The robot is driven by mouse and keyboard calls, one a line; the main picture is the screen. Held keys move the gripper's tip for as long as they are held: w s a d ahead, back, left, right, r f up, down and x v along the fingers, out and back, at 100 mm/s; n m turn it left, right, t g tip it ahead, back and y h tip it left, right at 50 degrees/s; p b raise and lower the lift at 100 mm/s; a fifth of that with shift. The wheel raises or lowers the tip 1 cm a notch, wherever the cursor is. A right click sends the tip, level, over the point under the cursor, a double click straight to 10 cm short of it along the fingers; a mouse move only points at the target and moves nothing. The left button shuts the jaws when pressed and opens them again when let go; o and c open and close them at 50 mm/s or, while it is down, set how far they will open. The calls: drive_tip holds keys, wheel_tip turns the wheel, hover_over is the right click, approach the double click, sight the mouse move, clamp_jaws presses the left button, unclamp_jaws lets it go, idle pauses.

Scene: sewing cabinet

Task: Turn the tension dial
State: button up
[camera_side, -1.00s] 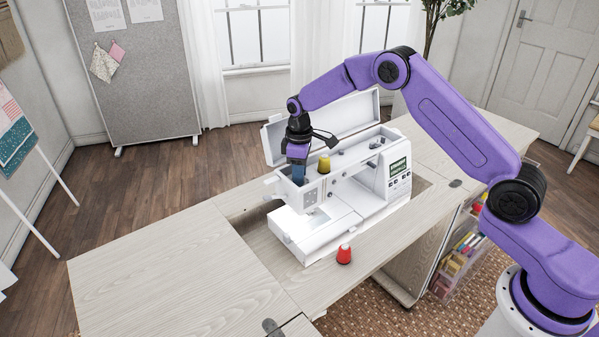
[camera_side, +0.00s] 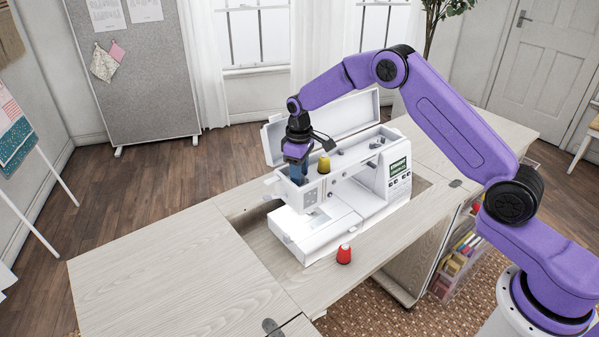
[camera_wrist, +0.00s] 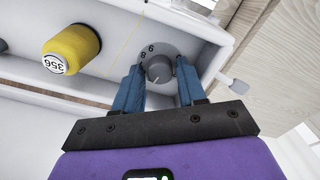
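The white sewing machine (camera_side: 362,190) stands in the cabinet top with its lid raised. In the wrist view, the grey tension dial (camera_wrist: 162,52) is set in the machine's top, with numbers around its edge and a knob in its middle. My gripper (camera_wrist: 160,78) is over the dial, its blue fingers apart on either side of the knob. I cannot tell whether the fingers touch the knob. In the side view, my gripper (camera_side: 298,174) points down at the left end of the machine top and hides the dial.
A yellow thread spool (camera_wrist: 71,49), also in the side view (camera_side: 323,164), stands close beside the dial. A red spool (camera_side: 344,254) stands on the cabinet top (camera_side: 180,270) in front of the machine. The raised lid (camera_side: 335,127) is behind my gripper.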

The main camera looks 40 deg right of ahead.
wheel_tip(320, 180, up, 18)
drive_tip(key=shift+f, duration=0.25)
idle(0.6)
drive_tip(key=s+a+r+n, duration=0.15)
drive_tip(key=s+a, duration=0.25)
drive_tip(key=s, duration=0.7)
drive_tip(key=s+a+r+n, duration=0.1)
drive_tip(key=s+a+n, duration=0.15)
drive_tip(key=s, duration=0.85)
drive_tip(key=s+d+f+n, duration=0.1)
drive_tip(key=s+d, duration=0.1)
drive_tip(key=s, duration=0.5)
drive_tip(key=s+d+f, duration=0.2)
drive_tip(key=s+d, duration=0.1)
drive_tip(key=s, duration=0.4)
drive_tip(key=s+d+f+n, duration=0.1)
drive_tip(key=s+d+f, duration=0.1)
drive_tip(key=s, duration=0.6)
drive_tip(key=shift+d+n, duration=0.3)
drive_tip(key=shift+s+f, duration=0.1)
